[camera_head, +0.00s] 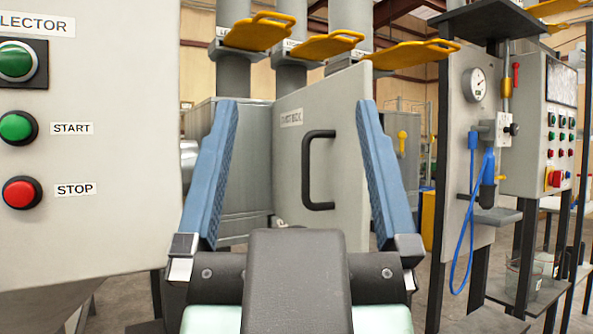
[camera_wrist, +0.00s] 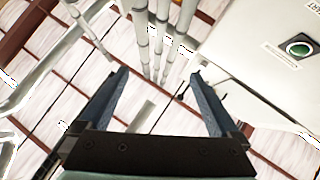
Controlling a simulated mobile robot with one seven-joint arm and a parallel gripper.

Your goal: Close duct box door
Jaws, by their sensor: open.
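The duct box door (camera_head: 345,165) is a grey panel with a dark U-shaped handle (camera_head: 309,170) and a label at its upper left. It stands swung out at an angle from the grey duct box (camera_head: 245,170), so it is open. My gripper (camera_head: 297,108) is open and empty, its two blue fingers pointing up and framing the door and handle in the head view. I cannot tell how far it is from the door. In the wrist view my gripper (camera_wrist: 160,78) also shows open with nothing between its fingers; the door cannot be made out there.
A selector panel (camera_head: 100,230) with start and stop buttons stands close on the left. Yellow gate handles (camera_head: 328,46) stick out from grey pipes above the door. At right are a gauge panel with a blue hose (camera_head: 465,220) and a control box (camera_head: 541,130).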

